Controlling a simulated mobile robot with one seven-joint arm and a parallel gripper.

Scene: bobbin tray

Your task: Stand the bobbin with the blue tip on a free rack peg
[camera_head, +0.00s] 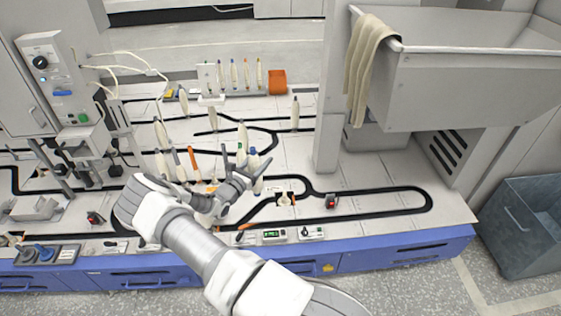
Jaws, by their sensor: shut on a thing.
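The bobbin with the blue tip (254,165) is a cream, slender piece standing about upright near the centre of the view. My gripper (248,171) is at this bobbin and shut on it, with dark fingers around its body. The fingers partly hide the grip, and the bobbin's lower end is hard to make out. The rack (232,94) stands at the back of the bench and holds several upright bobbins with coloured tips. Its individual pegs are too small to tell clearly which are free.
A green-tipped bobbin (240,155) and an orange one (193,158) stand close left of my gripper. More cream bobbins stand along the black track. An orange bin (277,82) is right of the rack. A grey post (328,110) and sink (470,85) bound the right.

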